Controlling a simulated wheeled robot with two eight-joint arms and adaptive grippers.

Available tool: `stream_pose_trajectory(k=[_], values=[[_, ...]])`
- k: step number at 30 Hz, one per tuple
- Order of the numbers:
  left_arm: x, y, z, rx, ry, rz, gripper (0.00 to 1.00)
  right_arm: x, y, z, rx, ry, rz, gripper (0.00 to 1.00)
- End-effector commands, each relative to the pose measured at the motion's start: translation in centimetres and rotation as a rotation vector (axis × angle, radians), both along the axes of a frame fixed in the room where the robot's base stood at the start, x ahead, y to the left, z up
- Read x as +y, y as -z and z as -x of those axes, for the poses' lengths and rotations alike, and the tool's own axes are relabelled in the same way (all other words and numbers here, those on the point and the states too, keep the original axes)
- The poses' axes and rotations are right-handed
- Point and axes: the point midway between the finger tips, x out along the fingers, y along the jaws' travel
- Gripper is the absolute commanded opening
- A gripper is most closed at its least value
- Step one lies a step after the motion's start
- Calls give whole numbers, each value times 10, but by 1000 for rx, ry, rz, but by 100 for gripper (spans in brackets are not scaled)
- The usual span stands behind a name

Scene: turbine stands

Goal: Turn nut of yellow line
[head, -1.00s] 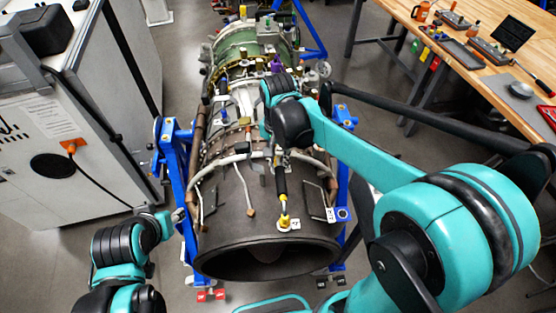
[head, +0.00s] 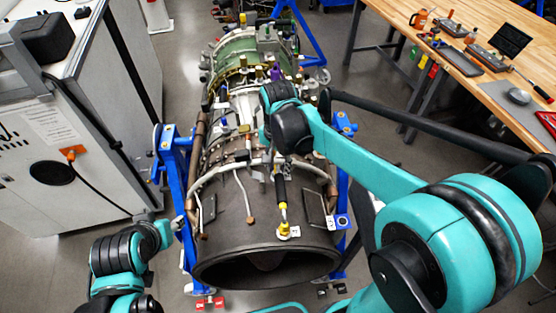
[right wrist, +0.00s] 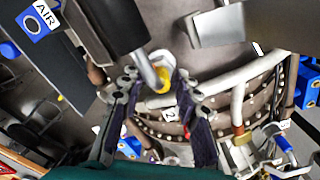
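The yellow line has a black sleeve (head: 281,188) and a yellow lower end (head: 284,212) on the dark casing of the turbine (head: 225,230), beside a white number tag (head: 295,231). My right arm reaches over the turbine, and its wrist hides the line's upper end in the head view. In the right wrist view a yellow nut (right wrist: 164,79) on a silver pipe lies between the fingertips of my right gripper (right wrist: 160,90). The fingers are apart, on either side of the nut; contact cannot be told. My left gripper (head: 179,222) is small beside the blue stand, away from the line.
A blue stand (head: 173,170) holds the turbine on both sides. Other pipes (head: 243,195) run close to the line. A grey cabinet (head: 60,150) stands at left and a wooden workbench (head: 465,40) with tools at right.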

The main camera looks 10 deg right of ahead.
Motion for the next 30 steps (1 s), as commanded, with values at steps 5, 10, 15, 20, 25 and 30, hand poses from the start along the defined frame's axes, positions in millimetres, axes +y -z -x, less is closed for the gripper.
stream_pose_trajectory(k=[5, 10, 15, 20, 25, 30], values=[[0, 0, 0, 0, 0, 0, 44, 0, -26, 1, 0, 0, 0, 32], [0, 0, 0, 0, 0, 0, 44, 0, -64, 0, 0, 0, 0, 32], [0, 0, 0, 0, 0, 0, 44, 0, -96, 0, 0, 0, 0, 32], [0, 0, 0, 0, 0, 0, 44, 0, -113, 0, 0, 0, 0, 32], [0, 0, 0, 0, 0, 0, 44, 0, -118, 0, 0, 0, 0, 32], [0, 0, 0, 0, 0, 0, 44, 0, -117, 0, 0, 0, 0, 35]])
